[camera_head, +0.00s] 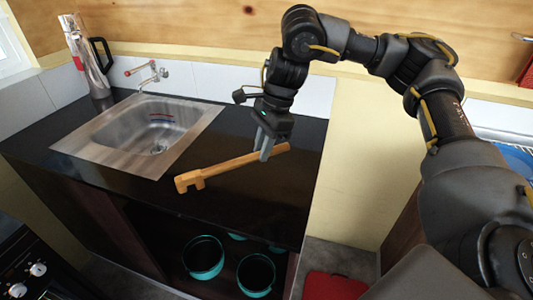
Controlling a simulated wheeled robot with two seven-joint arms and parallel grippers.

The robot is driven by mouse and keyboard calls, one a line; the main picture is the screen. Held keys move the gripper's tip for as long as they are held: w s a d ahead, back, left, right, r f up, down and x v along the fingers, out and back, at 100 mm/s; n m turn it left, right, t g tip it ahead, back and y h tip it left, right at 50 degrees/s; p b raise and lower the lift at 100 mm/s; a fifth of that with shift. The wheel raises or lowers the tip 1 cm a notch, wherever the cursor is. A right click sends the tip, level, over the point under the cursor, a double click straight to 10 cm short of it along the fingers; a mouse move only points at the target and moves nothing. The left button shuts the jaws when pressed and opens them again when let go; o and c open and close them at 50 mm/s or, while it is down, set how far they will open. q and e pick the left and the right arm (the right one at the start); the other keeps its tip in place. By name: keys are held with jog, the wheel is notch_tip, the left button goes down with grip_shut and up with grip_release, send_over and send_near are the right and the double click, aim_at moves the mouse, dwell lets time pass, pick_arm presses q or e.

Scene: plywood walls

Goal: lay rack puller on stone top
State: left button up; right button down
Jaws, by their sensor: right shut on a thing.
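The rack puller (220,173) is a flat wooden stick with a notched end at its left. My right gripper (265,152) is shut on it near its right end. The puller slants up to the right over the black stone top (120,185). I cannot tell whether it touches the surface or hangs a little above it. My left gripper is not in view.
A steel sink (143,132) with a tap (146,72) is set into the counter's left part. A steel flask (88,60) stands in the back left corner. Teal pots (203,257) sit on the shelf below. The counter right of the gripper is clear.

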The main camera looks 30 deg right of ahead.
jog(key=w+d+f, duration=0.5)
jog(key=d+f, duration=0.1)
jog(key=f, duration=0.1)
jog(key=shift+w+d+p, duration=0.25)
jog(key=shift+w+p, duration=0.05)
jog(key=shift+w, duration=0.1)
jog(key=shift+w+d+f, duration=0.1)
jog(key=shift+d+f, duration=0.05)
jog(key=shift+f, duration=0.15)
notch_tip(320, 180, down, 3)
jog(key=shift+d+f, duration=0.1)
jog(key=shift+f, duration=0.05)
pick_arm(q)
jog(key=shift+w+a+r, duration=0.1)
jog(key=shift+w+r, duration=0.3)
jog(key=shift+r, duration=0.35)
pick_arm(e)
jog(key=shift+f, duration=0.1)
jog(key=c, duration=1.3)
grip_release()
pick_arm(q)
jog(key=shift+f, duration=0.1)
